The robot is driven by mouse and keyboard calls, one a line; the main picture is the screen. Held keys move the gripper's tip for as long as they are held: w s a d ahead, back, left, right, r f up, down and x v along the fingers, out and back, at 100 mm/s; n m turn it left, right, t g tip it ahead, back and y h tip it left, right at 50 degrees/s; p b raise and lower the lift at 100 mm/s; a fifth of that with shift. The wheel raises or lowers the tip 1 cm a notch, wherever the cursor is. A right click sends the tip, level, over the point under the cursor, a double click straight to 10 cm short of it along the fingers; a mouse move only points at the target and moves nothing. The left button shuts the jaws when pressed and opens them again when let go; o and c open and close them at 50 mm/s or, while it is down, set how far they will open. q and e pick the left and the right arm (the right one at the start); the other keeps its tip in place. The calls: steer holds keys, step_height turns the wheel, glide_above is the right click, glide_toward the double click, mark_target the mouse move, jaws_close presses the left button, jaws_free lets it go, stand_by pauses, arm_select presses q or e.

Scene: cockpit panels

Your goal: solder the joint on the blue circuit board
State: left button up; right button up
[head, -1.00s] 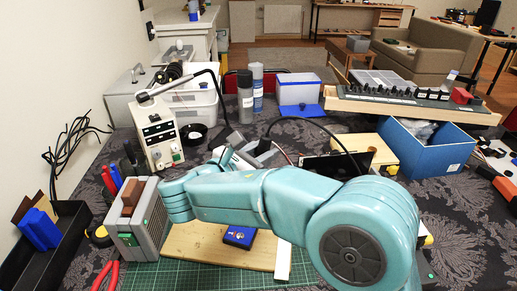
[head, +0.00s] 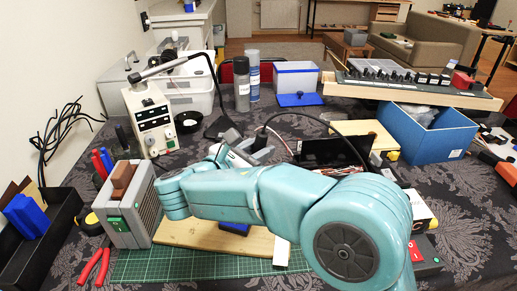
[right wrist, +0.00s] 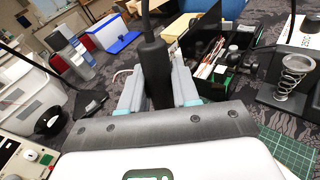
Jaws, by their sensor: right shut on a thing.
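The blue circuit board (head: 235,228) lies on the wooden board (head: 205,236) in the head view. My teal right forearm hides most of it. My right gripper (head: 248,148) is beyond the forearm, above the far part of the table. In the right wrist view its two grey fingers (right wrist: 158,88) are shut on the black handle of the soldering iron (right wrist: 154,65). A black cable rises from the handle. The iron's tip is hidden behind the gripper. My left gripper is not in view.
The white soldering station (head: 153,122) stands at the left behind a grey box (head: 128,205). A spring iron holder (right wrist: 297,75) shows in the right wrist view. A green cutting mat (head: 150,266) lies in front. A blue bin (head: 425,135) stands at the right.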

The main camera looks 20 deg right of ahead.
mark_target(258, 133)
steer(key=shift+f, duration=0.6)
stand_by(1.3)
step_height(258, 133, up, 7)
steer(key=p, duration=0.7)
steer(key=shift+p, duration=0.4)
